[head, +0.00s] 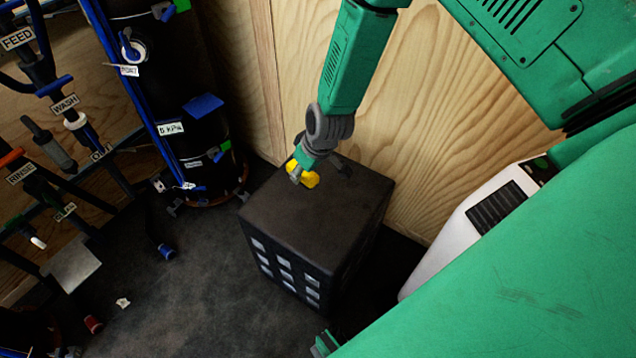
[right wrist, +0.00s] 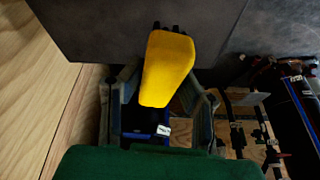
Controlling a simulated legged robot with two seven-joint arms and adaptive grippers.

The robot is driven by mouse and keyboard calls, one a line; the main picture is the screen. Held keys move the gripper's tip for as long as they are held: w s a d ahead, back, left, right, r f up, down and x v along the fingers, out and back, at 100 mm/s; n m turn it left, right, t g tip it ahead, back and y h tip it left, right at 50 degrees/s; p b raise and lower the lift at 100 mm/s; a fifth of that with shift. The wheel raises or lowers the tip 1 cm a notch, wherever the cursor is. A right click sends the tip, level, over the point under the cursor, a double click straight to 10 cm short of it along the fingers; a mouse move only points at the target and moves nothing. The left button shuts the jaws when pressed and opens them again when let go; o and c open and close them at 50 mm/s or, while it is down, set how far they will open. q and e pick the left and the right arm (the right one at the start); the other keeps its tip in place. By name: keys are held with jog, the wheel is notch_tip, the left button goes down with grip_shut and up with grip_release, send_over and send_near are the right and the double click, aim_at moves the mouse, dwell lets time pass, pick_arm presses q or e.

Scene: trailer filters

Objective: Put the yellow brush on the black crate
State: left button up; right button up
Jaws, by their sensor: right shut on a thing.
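The yellow brush (head: 304,177) is in my right gripper (head: 315,163), over the top of the black crate (head: 300,215) near its back edge. I cannot tell whether the brush touches the crate's top. In the right wrist view, the yellow brush (right wrist: 167,68) lies between the two fingers of my right gripper (right wrist: 160,92), and its dark end points at the crate's grey-looking top (right wrist: 115,28). The gripper is shut on the brush. My left gripper is not in view.
A plywood wall (head: 410,130) rises close behind the crate. A tall black cylinder (head: 185,100) with blue parts stands left of it. Labelled hoses and valves (head: 60,150) fill the far left. A white unit (head: 460,225) stands right. The crate's top front is clear.

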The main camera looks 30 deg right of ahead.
jog(key=d+f+n, duration=0.1)
jog(key=d, duration=0.1)
jog(key=n+b, duration=0.1)
jog(key=b, duration=0.1)
send_over(309, 201)
jog(key=s, duration=0.1)
jog(key=f, duration=0.5)
jog(key=shift+s+d+f, duration=0.1)
jog(key=shift+d+f, duration=0.15)
jog(key=shift+d, duration=0.1)
notch_tip(309, 201, down, 5)
jog(key=shift+r+b, duration=0.1)
jog(key=shift+b, duration=0.7)
jog(key=shift+c, duration=0.4)
jog(key=o, duration=1.1)
